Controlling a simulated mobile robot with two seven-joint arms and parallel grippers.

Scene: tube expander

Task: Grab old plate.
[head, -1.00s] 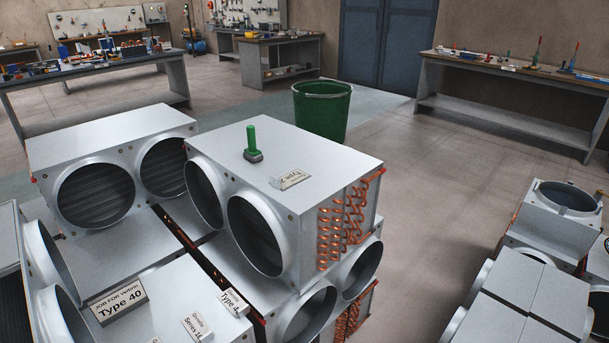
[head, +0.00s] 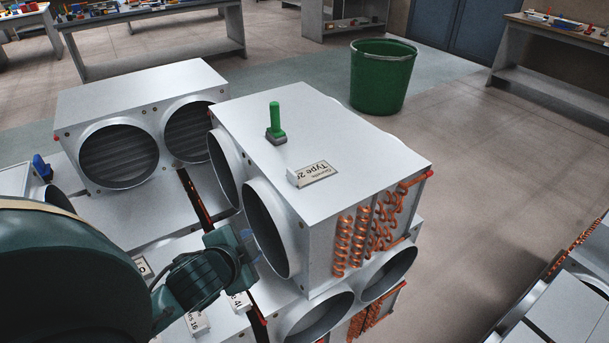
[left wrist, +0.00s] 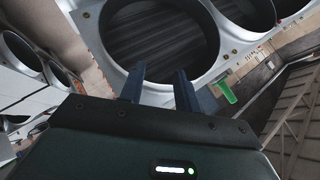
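A small label plate (head: 314,174) with "Type 2" lettering lies on the flat top of the upper silver duct unit (head: 350,150), near its front edge. Which plate is the old one is not marked. My left gripper (head: 247,255) is in front of that unit's round openings, lower than the label plate and apart from it. In the left wrist view the two fingers (left wrist: 160,75) are spread with nothing between them, and a round duct opening (left wrist: 165,40) lies beyond. The label plate is not seen there. My right gripper is not in view.
A green bin (head: 383,80) stands on the floor behind, with workbenches further back.

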